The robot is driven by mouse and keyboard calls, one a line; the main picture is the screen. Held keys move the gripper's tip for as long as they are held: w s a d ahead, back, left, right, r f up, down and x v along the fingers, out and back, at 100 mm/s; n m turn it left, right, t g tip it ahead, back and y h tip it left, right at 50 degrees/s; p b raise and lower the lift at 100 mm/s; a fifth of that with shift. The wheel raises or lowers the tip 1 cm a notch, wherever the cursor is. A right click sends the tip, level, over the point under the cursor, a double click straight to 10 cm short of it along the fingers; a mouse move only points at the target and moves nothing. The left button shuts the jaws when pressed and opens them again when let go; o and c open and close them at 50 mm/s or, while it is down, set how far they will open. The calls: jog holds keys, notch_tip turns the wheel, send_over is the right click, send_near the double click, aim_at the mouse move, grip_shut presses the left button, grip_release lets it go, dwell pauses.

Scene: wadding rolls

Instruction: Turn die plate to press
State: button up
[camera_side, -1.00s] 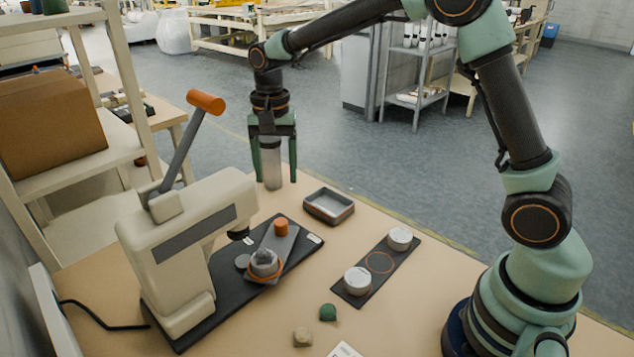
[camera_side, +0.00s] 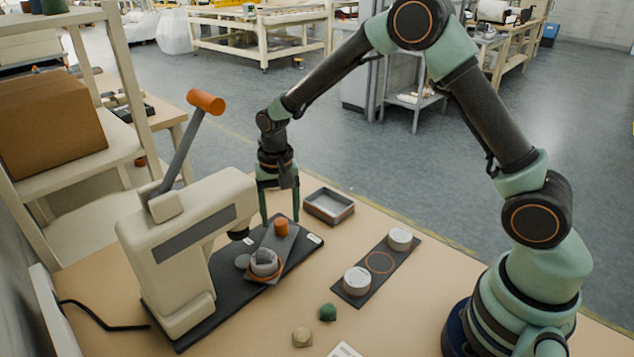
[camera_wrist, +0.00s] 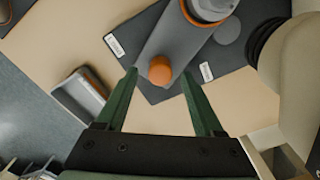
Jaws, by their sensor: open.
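The die plate (camera_side: 279,243) is a grey bar on the dark base of the press. An orange knob (camera_side: 281,227) stands at its far end, and a round die holding a grey piece (camera_side: 264,262) sits at its near end inside an orange ring. The cream press (camera_side: 183,245) has a raised lever with an orange handle; its ram is left of the die. My gripper (camera_side: 281,217) is open, pointing down, its fingers around or just behind the knob. In the wrist view the orange knob (camera_wrist: 160,70) lies between and just beyond the two green fingertips (camera_wrist: 160,73); contact cannot be seen.
A grey tray (camera_side: 329,205) stands right of the gripper. A dark mat (camera_side: 360,287) with two white round tins and an empty orange circle lies further right. A green piece (camera_side: 327,312) and a beige piece (camera_side: 302,337) lie in front. Table between is clear.

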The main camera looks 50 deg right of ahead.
jog(key=shift+f, duration=0.65)
grip_shut()
dwell(1.0)
